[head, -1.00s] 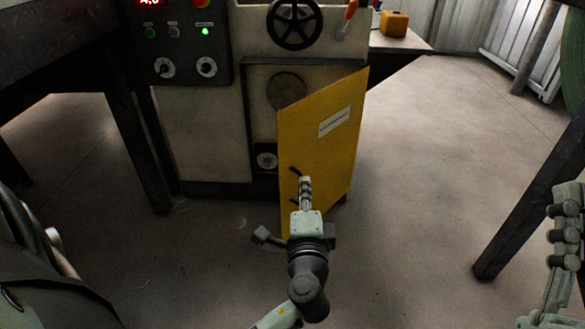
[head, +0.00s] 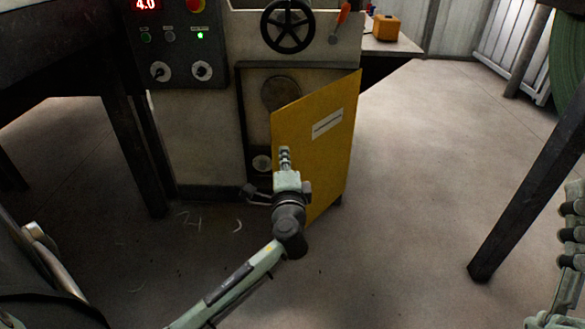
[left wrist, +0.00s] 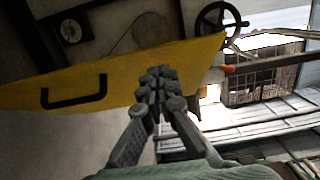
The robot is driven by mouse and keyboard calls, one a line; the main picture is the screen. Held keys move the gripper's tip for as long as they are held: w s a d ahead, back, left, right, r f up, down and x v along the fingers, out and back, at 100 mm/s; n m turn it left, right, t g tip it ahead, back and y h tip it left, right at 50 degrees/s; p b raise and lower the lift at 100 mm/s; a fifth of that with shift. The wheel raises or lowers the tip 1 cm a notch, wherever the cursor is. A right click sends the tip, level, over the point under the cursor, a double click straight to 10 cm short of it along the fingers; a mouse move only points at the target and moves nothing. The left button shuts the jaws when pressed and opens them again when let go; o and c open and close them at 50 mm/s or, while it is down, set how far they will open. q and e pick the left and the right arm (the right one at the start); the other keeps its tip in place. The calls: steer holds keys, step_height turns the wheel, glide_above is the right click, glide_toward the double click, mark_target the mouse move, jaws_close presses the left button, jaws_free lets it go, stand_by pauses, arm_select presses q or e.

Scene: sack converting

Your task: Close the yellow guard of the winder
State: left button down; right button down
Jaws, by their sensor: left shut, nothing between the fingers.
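The yellow guard (head: 318,135) stands swung open on the front of the winder (head: 200,140), hinged at its right side, with a white label on its outer face. My left gripper (head: 285,152) is shut and empty, in front of the guard near its free left edge. In the left wrist view the guard (left wrist: 195,62) crosses behind the shut fingers (left wrist: 158,80), and its black handle (left wrist: 75,93) is to their left, apart from them. I cannot tell whether the fingertips touch the guard. My right gripper (head: 572,225) is at the right edge; its jaw state is unclear.
A black handwheel (head: 287,25) and a control panel (head: 178,45) are on the machine above. A side table with an orange box (head: 385,27) stands behind. Dark table legs (head: 515,180) stand at right and left. The floor right of the guard is clear.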

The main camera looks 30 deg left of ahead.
arm_select(q)
steer(key=shift+w+a, duration=0.1)
steer(key=shift+a, duration=0.65)
arm_select(e)
steer(key=shift+r, duration=0.1)
